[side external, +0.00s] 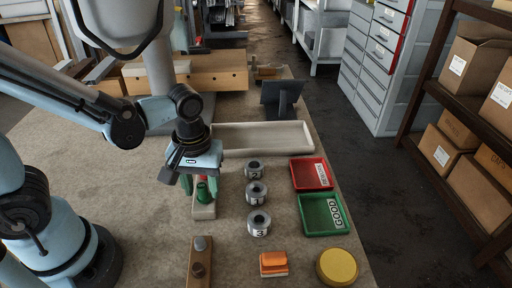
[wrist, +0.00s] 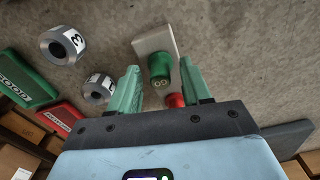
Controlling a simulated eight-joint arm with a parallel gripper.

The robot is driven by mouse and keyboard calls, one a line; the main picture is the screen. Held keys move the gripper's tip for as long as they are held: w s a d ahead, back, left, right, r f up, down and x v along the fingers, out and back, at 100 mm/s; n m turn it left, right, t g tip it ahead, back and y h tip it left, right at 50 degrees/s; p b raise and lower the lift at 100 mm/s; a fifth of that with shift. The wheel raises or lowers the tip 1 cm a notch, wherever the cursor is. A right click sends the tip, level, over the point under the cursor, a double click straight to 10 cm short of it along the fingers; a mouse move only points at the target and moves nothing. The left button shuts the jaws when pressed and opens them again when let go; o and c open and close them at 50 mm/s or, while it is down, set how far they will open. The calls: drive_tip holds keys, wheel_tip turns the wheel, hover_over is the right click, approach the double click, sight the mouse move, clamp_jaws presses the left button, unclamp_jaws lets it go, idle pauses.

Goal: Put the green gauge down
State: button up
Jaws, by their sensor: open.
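The green gauge (side external: 204,192) stands on a small pale block (side external: 204,212), with a red gauge (side external: 202,178) just behind it. In the wrist view the green gauge (wrist: 160,66) shows its "GO" label and the red part (wrist: 175,100) is beside it. My gripper (wrist: 160,72) is open, with its two green fingers on either side of the green gauge. The fingers look apart from it. The pale block (wrist: 153,40) also shows past the fingertips in the wrist view.
Three numbered metal rings (side external: 256,193) stand in a row to the right. A red tray (side external: 311,173) and a green "GOOD" tray (side external: 324,214) lie beyond them. An orange block (side external: 273,263), a yellow disc (side external: 337,267) and a wooden strip with pegs (side external: 199,264) are in front.

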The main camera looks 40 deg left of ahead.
sight(201, 186)
wheel_tip(201, 186, up, 11)
drive_tip(key=w+a+f+m+t, duration=0.1)
drive_tip(key=w+a+m+t, duration=0.1)
drive_tip(key=a+m+t, duration=0.4)
drive_tip(key=shift+w+f+m+t, duration=0.25)
drive_tip(key=shift+w+m+t, duration=0.05)
drive_tip(key=shift+m+t, duration=0.3)
